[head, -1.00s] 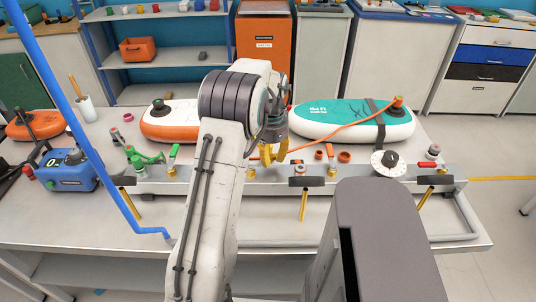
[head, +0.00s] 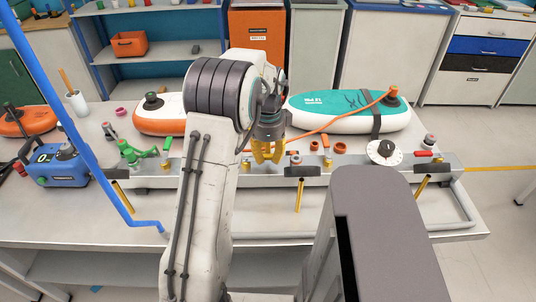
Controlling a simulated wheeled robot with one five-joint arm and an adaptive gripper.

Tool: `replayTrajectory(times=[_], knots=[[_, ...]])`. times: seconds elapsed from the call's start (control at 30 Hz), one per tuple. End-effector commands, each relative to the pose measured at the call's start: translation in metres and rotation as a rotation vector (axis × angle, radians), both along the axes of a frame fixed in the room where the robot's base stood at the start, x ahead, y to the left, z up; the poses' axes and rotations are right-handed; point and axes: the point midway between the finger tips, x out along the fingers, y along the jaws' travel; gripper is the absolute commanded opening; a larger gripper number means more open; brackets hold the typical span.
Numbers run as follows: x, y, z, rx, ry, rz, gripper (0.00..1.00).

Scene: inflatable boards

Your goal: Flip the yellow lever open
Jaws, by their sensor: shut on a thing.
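My gripper (head: 267,154) is at the front of the bench, just above and against the grey rail, left of the middle valve. Its yellow fingers point down and are closed together on something. The yellow lever is hard to tell from the yellow fingers; what shows there fits the lever being between the fingertips, largely hidden. A brass fitting (head: 246,163) stands on the rail just left of the fingers. The grey rail (head: 345,169) runs across the bench under the gripper.
Other fittings on the rail are a green lever valve (head: 135,152), a white dial (head: 384,152) and a red-handled valve (head: 424,153). A teal board (head: 340,108) and an orange-white board (head: 160,122) lie behind. An orange hose (head: 325,128) passes close right of my gripper. A blue pump (head: 57,165) stands left.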

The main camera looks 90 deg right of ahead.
Motion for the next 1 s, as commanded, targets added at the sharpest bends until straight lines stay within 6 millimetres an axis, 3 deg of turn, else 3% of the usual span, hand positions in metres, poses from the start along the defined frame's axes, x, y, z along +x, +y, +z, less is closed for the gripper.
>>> replayTrajectory(times=[0.33,0.37,0.63,1.0], knots=[[-0.0001,0.0023,-0.0025,0.009,-0.001,-0.006,0.00],[-0.0001,0.0023,-0.0025,0.009,-0.001,-0.006,0.30],[-0.0001,0.0013,-0.0012,0.005,-0.001,-0.004,0.54],[-0.0001,0.0001,0.0057,0.001,0.000,-0.003,0.54]])
